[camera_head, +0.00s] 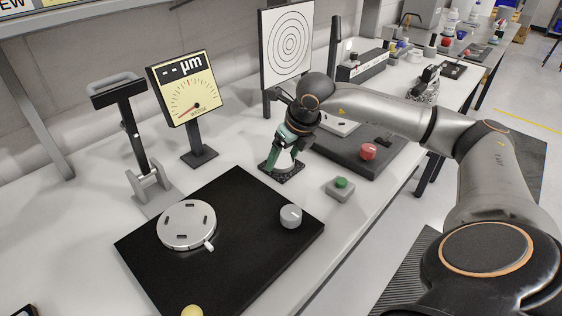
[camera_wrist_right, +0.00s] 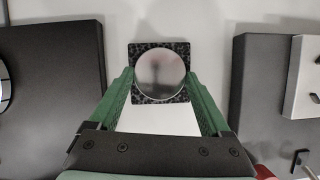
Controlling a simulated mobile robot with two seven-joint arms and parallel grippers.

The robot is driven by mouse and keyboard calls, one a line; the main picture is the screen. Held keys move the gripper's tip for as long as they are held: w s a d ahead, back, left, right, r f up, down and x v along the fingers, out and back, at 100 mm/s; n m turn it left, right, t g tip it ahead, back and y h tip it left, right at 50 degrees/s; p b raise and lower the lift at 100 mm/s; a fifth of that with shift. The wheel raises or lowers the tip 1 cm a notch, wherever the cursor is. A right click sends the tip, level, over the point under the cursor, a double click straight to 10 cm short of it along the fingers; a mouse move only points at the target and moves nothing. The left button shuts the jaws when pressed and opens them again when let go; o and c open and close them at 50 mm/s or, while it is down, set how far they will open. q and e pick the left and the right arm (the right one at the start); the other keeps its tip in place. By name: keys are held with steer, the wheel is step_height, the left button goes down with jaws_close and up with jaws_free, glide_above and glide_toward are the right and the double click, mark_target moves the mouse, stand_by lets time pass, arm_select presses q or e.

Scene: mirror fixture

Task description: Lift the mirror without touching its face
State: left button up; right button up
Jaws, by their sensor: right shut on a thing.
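The round mirror (camera_wrist_right: 160,73) shows face-on in the right wrist view, over a black speckled square base (camera_wrist_right: 142,98). My right gripper (camera_wrist_right: 160,76) has its two green fingers on opposite sides of the mirror's rim. It is shut on the mirror, and the fingers appear clear of the face. In the head view, my right gripper (camera_head: 290,146) points down over the speckled base (camera_head: 291,177). The gripper partly hides the mirror there. I cannot tell whether the mirror is clear of its base. My left gripper is not in view.
A black plate (camera_head: 245,258) holds a round silver disc (camera_head: 187,225) and a grey knob (camera_head: 290,216). A gauge marked µm (camera_head: 188,90), a lever stand (camera_head: 138,140) and a target board (camera_head: 286,45) stand behind. A green-button box (camera_head: 341,190) and a red knob (camera_head: 368,151) lie right.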

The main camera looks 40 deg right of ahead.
steer(key=c, duration=0.7)
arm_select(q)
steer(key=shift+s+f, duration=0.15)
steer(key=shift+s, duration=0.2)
arm_select(e)
steer(key=shift+c, duration=0.2)
steer(key=shift+r, duration=0.1)
